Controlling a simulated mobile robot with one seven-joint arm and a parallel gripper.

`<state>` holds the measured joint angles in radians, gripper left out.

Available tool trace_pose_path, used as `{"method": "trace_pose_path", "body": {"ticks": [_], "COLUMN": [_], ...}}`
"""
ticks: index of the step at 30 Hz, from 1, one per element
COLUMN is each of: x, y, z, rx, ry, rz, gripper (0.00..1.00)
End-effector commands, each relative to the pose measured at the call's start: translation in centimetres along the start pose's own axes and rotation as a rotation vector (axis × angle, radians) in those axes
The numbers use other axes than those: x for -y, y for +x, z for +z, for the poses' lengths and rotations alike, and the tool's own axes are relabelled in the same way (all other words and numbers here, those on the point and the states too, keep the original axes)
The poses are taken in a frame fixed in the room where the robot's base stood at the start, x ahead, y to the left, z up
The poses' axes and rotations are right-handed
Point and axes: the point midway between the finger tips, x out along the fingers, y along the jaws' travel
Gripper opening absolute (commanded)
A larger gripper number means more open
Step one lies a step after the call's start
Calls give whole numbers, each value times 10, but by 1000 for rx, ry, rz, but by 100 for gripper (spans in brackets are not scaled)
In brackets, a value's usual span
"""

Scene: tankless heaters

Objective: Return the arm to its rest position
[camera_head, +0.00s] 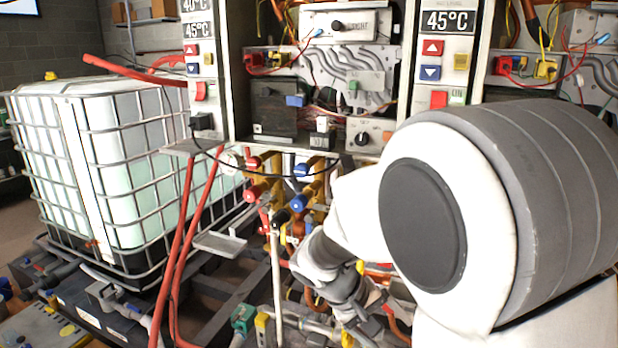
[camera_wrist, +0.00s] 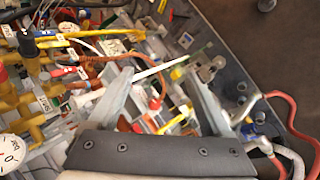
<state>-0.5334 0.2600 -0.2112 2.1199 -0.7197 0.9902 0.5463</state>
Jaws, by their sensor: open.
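My arm fills the right of the head view, with a large white and grey link (camera_head: 430,225) close to the camera. It bends down to the wrist (camera_head: 335,265), low among the pipes and valves under the heater panels. In the wrist view my gripper (camera_wrist: 158,82) is open, its two grey fingers spread wide. Nothing is held between them. Coloured pipes, a thin white rod and small fittings lie beyond the fingers. The fingertips cannot be made out clearly in the head view.
Heater panels (camera_head: 345,75) with 45°C displays stand behind my arm. Yellow pipes with red and blue valves (camera_head: 297,202) hang just left of the wrist. Red hoses (camera_head: 183,250) run down further left. A caged white tank (camera_head: 130,165) stands at the left. A pressure gauge (camera_wrist: 12,150) is left of the gripper.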

Motion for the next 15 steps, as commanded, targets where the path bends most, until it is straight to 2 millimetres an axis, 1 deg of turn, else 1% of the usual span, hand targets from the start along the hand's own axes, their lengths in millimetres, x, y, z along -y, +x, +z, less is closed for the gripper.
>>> {"method": "trace_pose_path", "body": {"ticks": [1,6,15], "x": [-12,-32,-56], "y": [-11,-40,-91], "z": [11,45,102], "rx": [-6,-37,-159], "ry": [34,116,251], "rz": [-49,-199,-412], "gripper": [83,83,83]}}
